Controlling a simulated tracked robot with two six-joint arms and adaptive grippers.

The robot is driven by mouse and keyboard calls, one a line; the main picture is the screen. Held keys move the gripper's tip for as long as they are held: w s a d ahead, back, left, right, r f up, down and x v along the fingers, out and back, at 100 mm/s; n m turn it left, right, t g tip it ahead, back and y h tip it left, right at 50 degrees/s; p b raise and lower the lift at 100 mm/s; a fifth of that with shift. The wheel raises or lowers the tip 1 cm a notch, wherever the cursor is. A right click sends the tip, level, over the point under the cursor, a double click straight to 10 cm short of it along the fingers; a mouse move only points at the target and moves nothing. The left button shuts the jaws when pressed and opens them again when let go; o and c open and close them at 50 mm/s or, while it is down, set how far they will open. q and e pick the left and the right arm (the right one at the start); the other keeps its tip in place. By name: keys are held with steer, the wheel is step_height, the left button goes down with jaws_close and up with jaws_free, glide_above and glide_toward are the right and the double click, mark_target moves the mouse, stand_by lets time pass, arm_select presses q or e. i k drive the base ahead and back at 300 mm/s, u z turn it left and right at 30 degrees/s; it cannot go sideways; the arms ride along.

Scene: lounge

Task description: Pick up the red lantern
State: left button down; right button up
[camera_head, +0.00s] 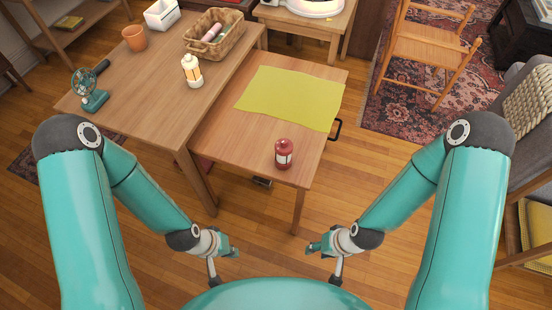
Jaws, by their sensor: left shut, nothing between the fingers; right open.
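The red lantern (283,154) stands upright on the lower wooden table (240,150), near its front edge, below the yellow-green cloth. My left gripper (234,252) is shut and empty, in front of the table and below the lantern to its left in the picture. My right gripper (312,247) is open and empty, below the lantern to its right. Both grippers are apart from the lantern and the table.
A yellow-green cloth (292,97) covers the table's far part. A black handle (336,130) sticks out at its right edge. The adjoining table (150,97) holds a cream lantern (191,70), a wicker basket (221,37), a teal fan (89,91) and a pot (134,38).

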mark_target(283, 158)
steer(key=u, duration=0.75)
steer(key=k, duration=0.8)
steer(key=u, duration=0.65)
steer(key=k, duration=0.4)
steer(key=u, duration=0.1)
steer(key=i, duration=1.25)
steer(key=z, duration=1.05)
steer(key=i, duration=0.85)
steer(key=z, duration=0.1)
